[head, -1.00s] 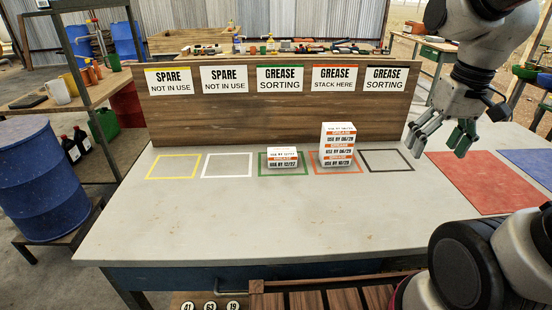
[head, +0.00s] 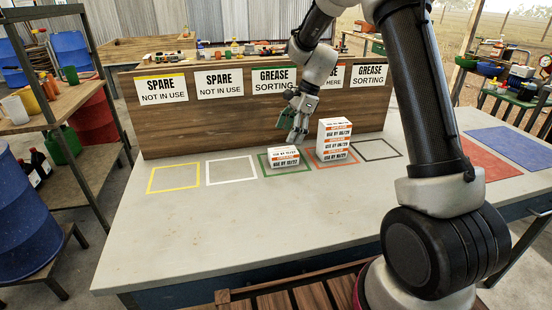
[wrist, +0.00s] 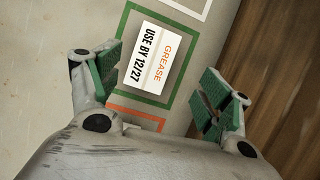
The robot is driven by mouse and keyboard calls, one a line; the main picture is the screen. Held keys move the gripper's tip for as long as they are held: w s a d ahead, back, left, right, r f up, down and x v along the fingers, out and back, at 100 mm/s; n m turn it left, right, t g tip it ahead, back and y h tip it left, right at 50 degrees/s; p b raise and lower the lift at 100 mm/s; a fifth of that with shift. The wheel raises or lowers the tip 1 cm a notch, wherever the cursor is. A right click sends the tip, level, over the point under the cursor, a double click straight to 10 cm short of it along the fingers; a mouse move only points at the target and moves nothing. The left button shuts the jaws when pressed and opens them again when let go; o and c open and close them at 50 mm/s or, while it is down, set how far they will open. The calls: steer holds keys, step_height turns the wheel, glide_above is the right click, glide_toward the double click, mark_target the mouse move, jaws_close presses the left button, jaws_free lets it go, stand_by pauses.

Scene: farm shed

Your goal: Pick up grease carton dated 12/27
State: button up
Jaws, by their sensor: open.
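The grease carton dated 12/27 (head: 284,157) is a small white box with an orange band. It sits in the green outlined square (head: 262,168) on the table. In the wrist view its label (wrist: 155,62) reads GREASE, USE BY 12/27. My gripper (head: 290,128) is open and empty, above and just behind the carton in the head view. In the wrist view the carton lies ahead, between and beyond the green-padded fingers (wrist: 163,85), and neither finger touches it.
A stack of grease cartons (head: 335,140) stands in the orange square just right of the carton. A wooden sign board (head: 200,125) rises close behind. Yellow (head: 173,190) and white (head: 231,182) squares on the left and a dark square (head: 376,150) on the right are empty.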

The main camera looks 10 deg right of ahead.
mark_target(284, 151)
steer(key=shift+m, duration=0.3)
steer(key=shift+a+f, duration=0.1)
steer(key=shift+f, duration=0.15)
steer(key=x, duration=0.4)
steer(key=s+x, duration=0.1)
steer(key=x, duration=0.2)
steer(key=shift+d+f, duration=0.3)
steer(key=shift+f, duration=0.25)
steer(key=c, duration=1.2)
